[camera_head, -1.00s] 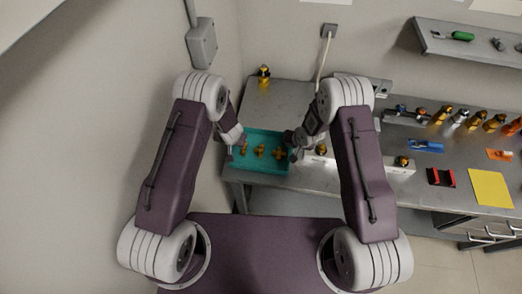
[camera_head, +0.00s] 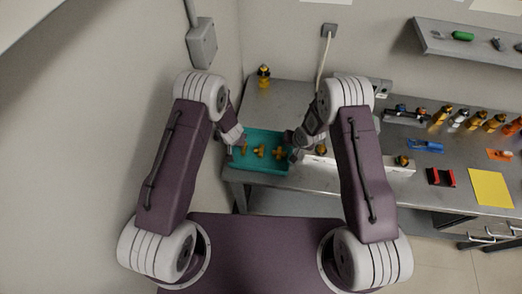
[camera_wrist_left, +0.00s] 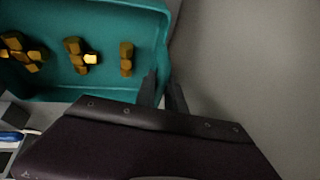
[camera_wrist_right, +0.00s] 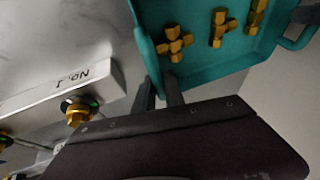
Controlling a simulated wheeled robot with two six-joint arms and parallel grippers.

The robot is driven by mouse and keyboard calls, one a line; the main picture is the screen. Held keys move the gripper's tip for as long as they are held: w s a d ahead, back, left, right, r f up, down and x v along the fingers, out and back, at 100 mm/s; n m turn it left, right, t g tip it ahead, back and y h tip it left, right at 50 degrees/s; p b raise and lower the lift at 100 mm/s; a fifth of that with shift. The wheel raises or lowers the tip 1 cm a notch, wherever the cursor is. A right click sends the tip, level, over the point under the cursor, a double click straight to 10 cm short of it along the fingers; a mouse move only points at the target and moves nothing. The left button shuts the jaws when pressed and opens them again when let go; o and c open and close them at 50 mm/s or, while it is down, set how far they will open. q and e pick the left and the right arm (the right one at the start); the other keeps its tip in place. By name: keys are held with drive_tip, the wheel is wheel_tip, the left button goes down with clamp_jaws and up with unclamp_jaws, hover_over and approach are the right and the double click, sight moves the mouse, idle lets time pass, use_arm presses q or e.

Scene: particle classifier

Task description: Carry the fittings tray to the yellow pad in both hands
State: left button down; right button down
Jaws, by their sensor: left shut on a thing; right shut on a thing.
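The teal fittings tray (camera_head: 262,167) is at the left end of the workbench in the head view, with several brass fittings (camera_head: 259,151) inside. It also shows in the left wrist view (camera_wrist_left: 100,12) and the right wrist view (camera_wrist_right: 200,80). My left gripper (camera_head: 231,150) is shut on the tray's left side. My right gripper (camera_head: 291,146) is shut on its right side; in the right wrist view the fingers (camera_wrist_right: 160,84) straddle the wall. The yellow pad (camera_head: 491,188) lies flat at the right front of the bench, bare. I cannot tell if the tray is clear of the bench.
A white panel with brass knobs (camera_head: 400,167) stands right of the tray. A red-black holder (camera_head: 441,177), a blue item (camera_head: 426,146) and several bottles (camera_head: 460,119) are further right. A wall shelf (camera_head: 470,52) hangs above. The wall is close on the left.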

use_arm(q)
drive_tip(key=shift+w+r, duration=0.1)
drive_tip(key=shift+r, duration=0.1)
use_arm(e)
drive_tip(key=shift+w+r, duration=0.1)
drive_tip(key=shift+r, duration=0.15)
